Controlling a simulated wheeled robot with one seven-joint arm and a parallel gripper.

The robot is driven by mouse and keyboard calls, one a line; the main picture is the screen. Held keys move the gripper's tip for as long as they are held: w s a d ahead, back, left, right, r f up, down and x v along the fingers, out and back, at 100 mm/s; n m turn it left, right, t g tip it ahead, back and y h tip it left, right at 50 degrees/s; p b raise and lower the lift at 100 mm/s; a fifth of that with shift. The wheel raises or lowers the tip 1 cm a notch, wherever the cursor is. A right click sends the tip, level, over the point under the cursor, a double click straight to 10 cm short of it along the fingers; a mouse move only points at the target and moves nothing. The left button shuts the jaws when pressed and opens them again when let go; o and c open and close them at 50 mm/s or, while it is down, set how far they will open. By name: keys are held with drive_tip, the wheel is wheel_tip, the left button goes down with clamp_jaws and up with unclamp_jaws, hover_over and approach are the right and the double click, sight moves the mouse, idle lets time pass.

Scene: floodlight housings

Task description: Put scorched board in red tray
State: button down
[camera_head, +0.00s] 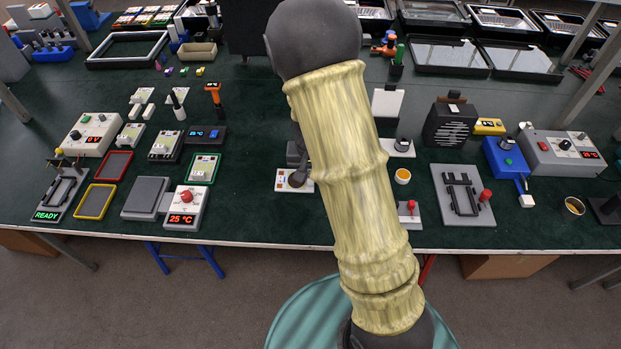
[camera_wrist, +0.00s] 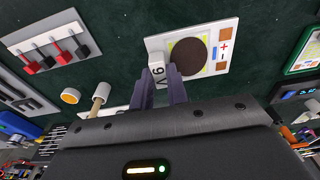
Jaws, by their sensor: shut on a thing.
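The scorched board (camera_wrist: 217,62) is a white board with a large dark brown round mark, plus and minus signs and a white block at one end. My gripper (camera_wrist: 160,84) is shut on that block, its two fingers on either side. In the head view the board (camera_head: 284,181) is low over the green table or on it, partly hidden by my gripper (camera_head: 297,170) and arm; I cannot tell whether it touches. The red tray (camera_head: 104,165) stands at the left and looks empty.
A yellow-rimmed tray (camera_head: 96,201) stands in front of the red one, and a green tray (camera_head: 214,169) holds a white board. A panel reading 25 °C (camera_head: 185,209) and a dark blue display (camera_head: 207,134) stand between my gripper and the red tray.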

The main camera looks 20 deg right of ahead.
idle(0.6)
drive_tip(key=f+n+p, duration=0.2)
drive_tip(key=f+p, duration=0.1)
drive_tip(key=f+n+p, duration=0.1)
drive_tip(key=shift+w+d+f, duration=0.1)
drive_tip(key=shift+w+f, duration=0.15)
drive_tip(key=shift+f, duration=0.05)
drive_tip(key=shift+f+n, duration=0.25)
drive_tip(key=shift+n, duration=0.05)
drive_tip(key=shift+a, duration=0.2)
